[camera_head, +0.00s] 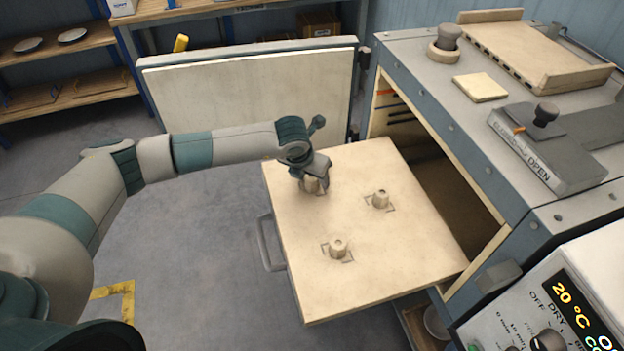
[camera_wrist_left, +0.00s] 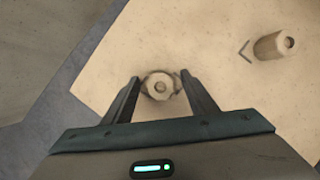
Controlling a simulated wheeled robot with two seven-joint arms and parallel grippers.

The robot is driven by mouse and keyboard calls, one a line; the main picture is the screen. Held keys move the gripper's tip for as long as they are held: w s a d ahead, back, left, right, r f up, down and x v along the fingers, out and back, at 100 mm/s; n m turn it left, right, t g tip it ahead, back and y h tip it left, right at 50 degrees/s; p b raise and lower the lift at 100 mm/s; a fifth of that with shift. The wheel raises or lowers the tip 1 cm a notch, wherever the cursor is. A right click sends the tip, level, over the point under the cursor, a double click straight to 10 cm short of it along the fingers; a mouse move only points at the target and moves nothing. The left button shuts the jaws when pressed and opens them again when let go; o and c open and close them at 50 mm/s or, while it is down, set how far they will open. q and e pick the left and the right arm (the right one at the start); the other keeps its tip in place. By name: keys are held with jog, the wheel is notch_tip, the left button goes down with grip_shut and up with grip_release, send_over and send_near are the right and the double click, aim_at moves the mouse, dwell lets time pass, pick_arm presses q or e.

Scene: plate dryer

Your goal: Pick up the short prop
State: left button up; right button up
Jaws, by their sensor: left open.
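Three small beige props stand on the pulled-out beige shelf (camera_head: 400,260). My left gripper (camera_head: 312,184) is over the prop (camera_head: 311,185) nearest the shelf's far left corner and partly hides it. In the left wrist view this prop (camera_wrist_left: 160,85) sits between the two open fingers, with a small gap on each side. A second prop (camera_head: 380,199) stands to its right and also shows in the left wrist view (camera_wrist_left: 272,46). A third prop (camera_head: 338,248) stands nearer the front. I cannot tell surely from height which is the short one. My right gripper is out of view.
The shelf's handle (camera_head: 267,243) sticks out at the left. The open dryer door (camera_head: 250,100) stands behind my left arm. The dryer body (camera_head: 480,130) and a control panel (camera_head: 560,300) bound the right side. Bare shelf lies around the props.

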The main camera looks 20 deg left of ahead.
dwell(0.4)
pick_arm(q)
jog(key=c, duration=1.2)
jog(key=shift+r, duration=0.1)
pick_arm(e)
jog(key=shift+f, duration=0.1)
